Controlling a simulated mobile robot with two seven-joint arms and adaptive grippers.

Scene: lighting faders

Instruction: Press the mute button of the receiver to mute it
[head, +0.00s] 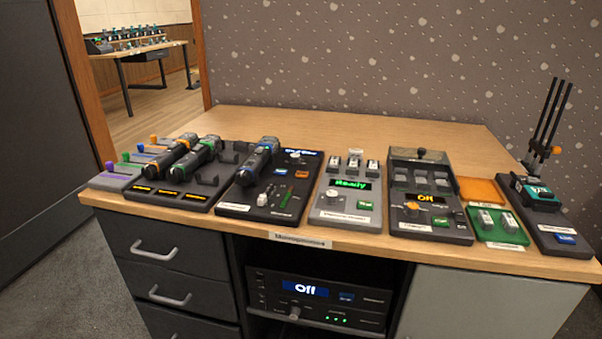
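A black rack unit (318,298) that looks like the receiver sits in the open shelf below the tabletop. Its blue-lit display (305,289) reads "Off". A small blue panel (346,297) is right of the display. A knob (294,313) and small green lights (336,319) are below it. The labels are too small to read, so I cannot tell which control is the mute button. Neither of my grippers is in view.
The wooden tabletop (330,124) is clear at the back. Along its front stand colored faders (112,176), handheld microphones (257,161), a grey "Ready" unit (349,198), an "Off" unit (425,205) and an antenna device (541,193). Drawers (160,249) flank the shelf on the left.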

